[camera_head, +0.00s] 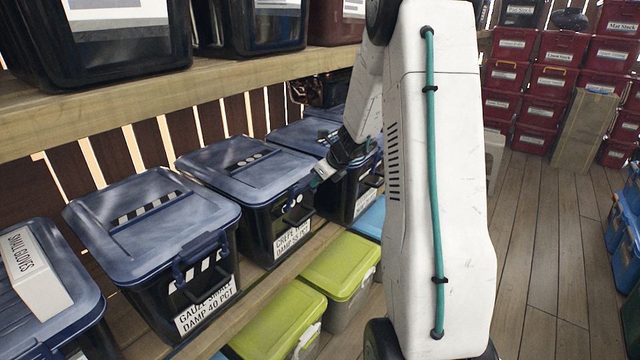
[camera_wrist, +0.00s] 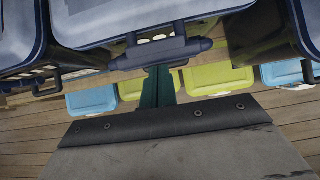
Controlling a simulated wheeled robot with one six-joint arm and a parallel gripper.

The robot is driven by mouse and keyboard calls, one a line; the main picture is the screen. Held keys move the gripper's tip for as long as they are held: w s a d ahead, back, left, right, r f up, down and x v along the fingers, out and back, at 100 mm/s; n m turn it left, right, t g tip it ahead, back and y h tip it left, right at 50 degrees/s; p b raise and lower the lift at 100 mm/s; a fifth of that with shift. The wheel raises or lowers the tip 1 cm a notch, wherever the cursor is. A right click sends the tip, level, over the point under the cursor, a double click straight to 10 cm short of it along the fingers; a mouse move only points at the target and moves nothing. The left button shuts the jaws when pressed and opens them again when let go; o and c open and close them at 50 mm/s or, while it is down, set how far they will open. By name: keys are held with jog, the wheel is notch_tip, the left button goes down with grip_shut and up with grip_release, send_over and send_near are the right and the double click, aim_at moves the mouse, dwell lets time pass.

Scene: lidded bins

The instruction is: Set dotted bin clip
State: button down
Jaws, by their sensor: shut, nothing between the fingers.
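The dotted bin is dark, with a blue-grey lid (camera_head: 245,158) that bears a row of pale dots. It stands on the wooden shelf and its lid looks down on the body. Its blue clip (camera_head: 298,190) is at the front edge; the clip also shows in the wrist view (camera_wrist: 190,47) as a wide bar below the lid edge. My gripper (camera_head: 318,176) is right at this clip, from the front right. In the wrist view its shut, dark green fingers (camera_wrist: 158,72) reach the bar. I cannot tell whether they press on it or whether the clip is fastened.
A striped bin (camera_head: 150,215) stands to the left, another dark bin (camera_head: 340,190) close on the right. Green-lidded bins (camera_head: 340,265) sit lower in front. An upper shelf (camera_head: 200,90) with dark bins overhangs the row. Open wooden floor (camera_head: 550,260) lies to the right.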

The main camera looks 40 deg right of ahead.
jog(key=shift+r, duration=0.1)
jog(key=shift+r, duration=0.7)
jog(key=shift+s, duration=0.1)
jog(key=v, duration=1.1)
jog(key=shift+w+r, duration=0.2)
jog(key=shift+r, duration=0.25)
